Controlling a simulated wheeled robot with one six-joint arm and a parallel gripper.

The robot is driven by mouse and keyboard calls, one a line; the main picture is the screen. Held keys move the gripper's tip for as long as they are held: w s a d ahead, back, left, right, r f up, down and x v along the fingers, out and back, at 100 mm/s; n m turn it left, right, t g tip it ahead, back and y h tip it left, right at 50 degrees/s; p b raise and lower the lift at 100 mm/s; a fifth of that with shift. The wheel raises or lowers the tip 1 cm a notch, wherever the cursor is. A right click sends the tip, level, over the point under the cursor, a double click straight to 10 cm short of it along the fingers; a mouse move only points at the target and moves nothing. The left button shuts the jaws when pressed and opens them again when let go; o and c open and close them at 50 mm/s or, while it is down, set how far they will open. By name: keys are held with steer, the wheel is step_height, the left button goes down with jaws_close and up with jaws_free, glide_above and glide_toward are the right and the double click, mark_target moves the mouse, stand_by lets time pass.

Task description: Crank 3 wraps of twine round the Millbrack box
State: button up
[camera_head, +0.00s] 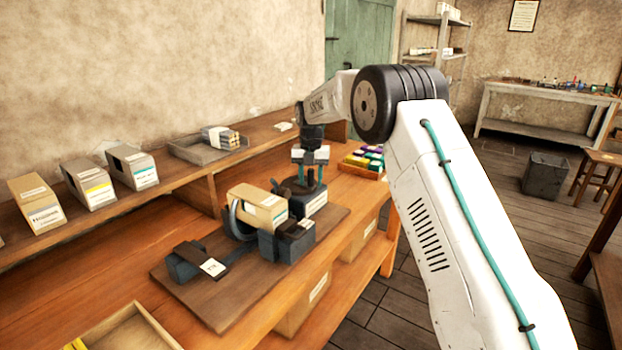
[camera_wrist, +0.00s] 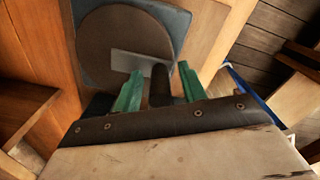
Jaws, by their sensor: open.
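A tan box with a pale label (camera_head: 258,207) sits in the dark twine-wrapping machine (camera_head: 286,243) on a brown board; I cannot read its name. A dark curved ring stands at the box's left end. My gripper (camera_head: 311,174) is above the crank end of the machine, pointing down. In the wrist view my gripper (camera_wrist: 160,68) is open, with a green finger on each side of a dark upright handle (camera_wrist: 160,86). A visible gap separates the fingers from it. Below lies a round brown disc (camera_wrist: 100,50) on a dark square base.
Several labelled boxes (camera_head: 90,185) stand on the back shelf, beside a grey tray (camera_head: 208,148). A crate of coloured items (camera_head: 362,162) is just beyond the machine. A dark block with a white tag (camera_head: 197,262) sits at the board's left. An open wooden tray (camera_head: 127,330) is at the front.

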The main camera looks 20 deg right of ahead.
jaws_close()
steer(key=shift+s+a+m, duration=0.1)
steer(key=shift+a+m, duration=0.05)
steer(key=shift+m, duration=0.15)
